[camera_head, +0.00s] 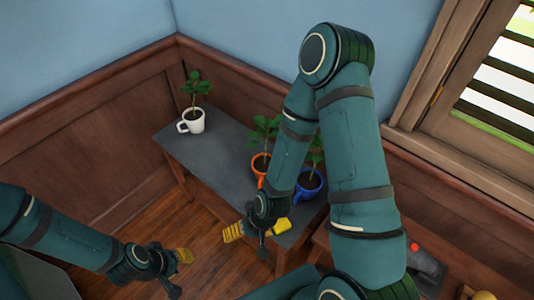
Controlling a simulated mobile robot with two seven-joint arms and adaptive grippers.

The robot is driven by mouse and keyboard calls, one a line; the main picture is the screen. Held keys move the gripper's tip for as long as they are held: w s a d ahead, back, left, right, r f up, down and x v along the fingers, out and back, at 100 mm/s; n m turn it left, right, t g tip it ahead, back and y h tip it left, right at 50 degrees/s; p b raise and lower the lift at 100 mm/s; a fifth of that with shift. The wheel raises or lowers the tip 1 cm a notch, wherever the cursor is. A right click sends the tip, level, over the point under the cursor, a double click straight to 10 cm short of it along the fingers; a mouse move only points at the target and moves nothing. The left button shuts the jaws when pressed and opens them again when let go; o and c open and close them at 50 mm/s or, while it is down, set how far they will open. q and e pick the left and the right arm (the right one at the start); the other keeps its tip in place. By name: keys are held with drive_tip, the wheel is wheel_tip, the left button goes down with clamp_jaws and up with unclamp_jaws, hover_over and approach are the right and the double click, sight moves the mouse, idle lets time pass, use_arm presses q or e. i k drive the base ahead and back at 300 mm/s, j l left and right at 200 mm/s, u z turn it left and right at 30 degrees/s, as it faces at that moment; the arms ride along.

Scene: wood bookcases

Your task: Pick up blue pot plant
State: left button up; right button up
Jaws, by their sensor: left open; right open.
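The blue pot plant (309,186) stands on the near right part of a grey-topped table, partly hidden behind my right arm. Its blue pot and some green leaves show. My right gripper (257,237) is open, with yellow fingertips, in front of the table's near edge and to the left of the blue pot, apart from it. My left gripper (178,270) is open and empty at the lower left, over the wooden floor, away from the table.
An orange pot plant (260,163) stands just left of the blue one, partly behind my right arm. A white pot plant (191,121) stands at the table's (215,150) far left. Wood-panelled walls close the corner; a window (500,75) is at right. Floor (215,245) is clear.

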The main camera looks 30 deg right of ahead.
sight(309, 182)
drive_tip(key=z, duration=1.3)
